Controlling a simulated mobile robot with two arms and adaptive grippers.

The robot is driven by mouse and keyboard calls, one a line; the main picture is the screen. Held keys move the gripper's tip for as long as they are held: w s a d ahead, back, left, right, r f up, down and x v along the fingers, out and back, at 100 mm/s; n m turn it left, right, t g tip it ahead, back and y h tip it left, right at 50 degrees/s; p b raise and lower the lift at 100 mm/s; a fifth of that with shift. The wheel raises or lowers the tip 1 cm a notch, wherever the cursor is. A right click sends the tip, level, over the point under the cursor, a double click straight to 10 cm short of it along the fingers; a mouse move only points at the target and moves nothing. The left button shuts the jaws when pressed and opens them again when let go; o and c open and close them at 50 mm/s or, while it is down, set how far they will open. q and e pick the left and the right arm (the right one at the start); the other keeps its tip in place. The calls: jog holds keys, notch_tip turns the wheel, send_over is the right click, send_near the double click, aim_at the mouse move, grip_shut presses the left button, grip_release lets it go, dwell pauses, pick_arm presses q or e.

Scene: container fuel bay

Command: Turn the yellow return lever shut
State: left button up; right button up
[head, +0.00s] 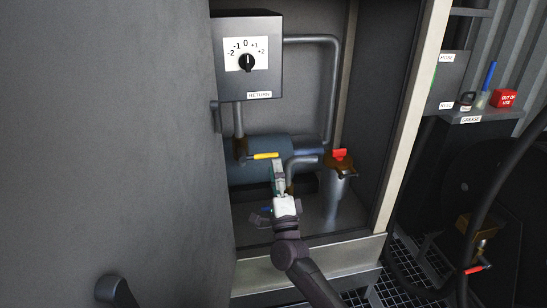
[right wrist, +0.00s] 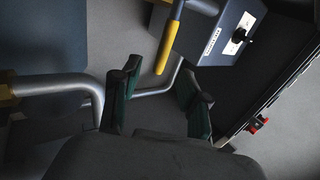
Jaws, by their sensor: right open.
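The yellow return lever (head: 265,156) points right, close to level, from a valve on the pipe below the RETURN box. In the right wrist view the yellow lever (right wrist: 168,45) lies beyond the fingertips, near the middle of the gap between them. My right gripper (head: 279,170) is just below and right of the lever's free end in the head view. In the right wrist view my right gripper (right wrist: 158,92) has its two green-padded fingers apart with nothing between them. I see no contact with the lever. My left gripper is not in view.
The grey RETURN box (head: 247,82) with its dial hangs above the lever. A blue-grey tank (head: 250,172) lies behind. A red-handled valve (head: 340,156) stands right of the gripper. The cabinet's pale right post (head: 412,110) and bottom sill (head: 310,262) bound the opening.

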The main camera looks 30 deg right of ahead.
jog(key=v, duration=0.7)
jog(key=shift+s, duration=0.1)
